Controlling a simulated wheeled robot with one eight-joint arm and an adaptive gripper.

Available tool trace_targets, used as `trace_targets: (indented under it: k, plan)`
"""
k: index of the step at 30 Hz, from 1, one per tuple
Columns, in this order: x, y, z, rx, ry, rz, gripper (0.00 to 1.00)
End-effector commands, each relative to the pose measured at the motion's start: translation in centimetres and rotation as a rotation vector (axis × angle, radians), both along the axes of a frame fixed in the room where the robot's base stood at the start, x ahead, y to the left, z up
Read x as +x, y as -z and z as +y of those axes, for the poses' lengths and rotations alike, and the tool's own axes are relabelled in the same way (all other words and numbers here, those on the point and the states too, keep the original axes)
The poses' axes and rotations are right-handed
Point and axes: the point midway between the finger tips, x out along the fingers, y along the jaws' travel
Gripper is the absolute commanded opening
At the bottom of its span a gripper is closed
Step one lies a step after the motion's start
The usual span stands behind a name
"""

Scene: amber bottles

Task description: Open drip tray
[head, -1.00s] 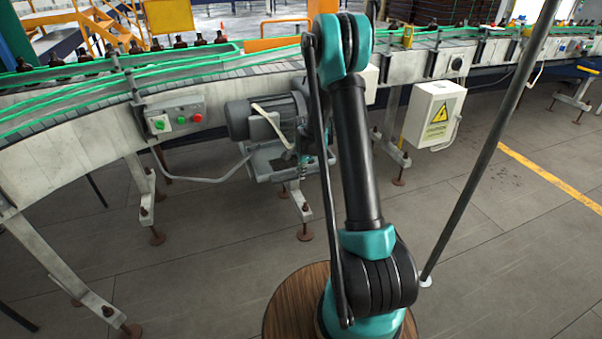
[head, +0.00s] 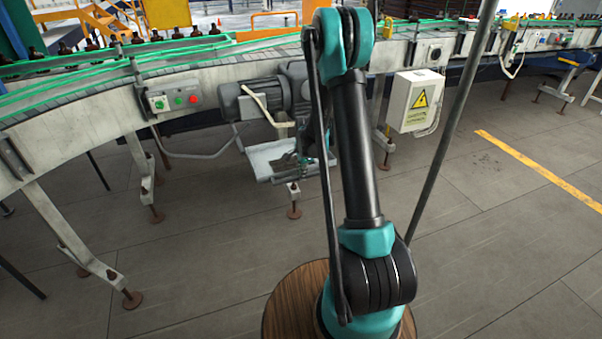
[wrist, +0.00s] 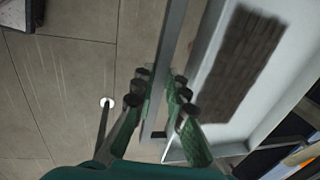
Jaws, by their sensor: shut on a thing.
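The drip tray (head: 262,158) is a light grey, shallow metal tray below the motor under the conveyor. It stands out toward me, seemingly partly pulled out. In the wrist view the tray (wrist: 207,45) fills the right side, with a brown patch on its pale floor. In the head view my gripper (head: 297,160) is at the tray's right side, partly hidden by my arm.
The grey motor (head: 262,98) hangs above the tray. Conveyor legs (head: 140,168) stand to the left. A white caution box (head: 414,101) hangs to the right. The grey tiled floor in front is clear.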

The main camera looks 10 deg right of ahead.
Motion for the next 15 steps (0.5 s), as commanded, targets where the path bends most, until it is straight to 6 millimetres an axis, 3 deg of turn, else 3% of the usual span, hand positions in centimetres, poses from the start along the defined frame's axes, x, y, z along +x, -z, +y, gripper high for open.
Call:
trace_targets:
  k: [6, 7, 9, 12, 15]
  plan:
    - [-0.01, -0.02, 0.01, 0.001, 0.000, 0.000, 0.00]
    - [-0.01, -0.02, 0.01, 0.001, 0.000, 0.000, 0.14]
    - [-0.01, -0.02, 0.01, 0.001, 0.000, 0.000, 0.23]
    - [0.01, -0.01, 0.01, 0.000, 0.000, 0.000, 0.34]
    - [0.01, -0.01, 0.00, 0.000, 0.000, 0.000, 0.34]
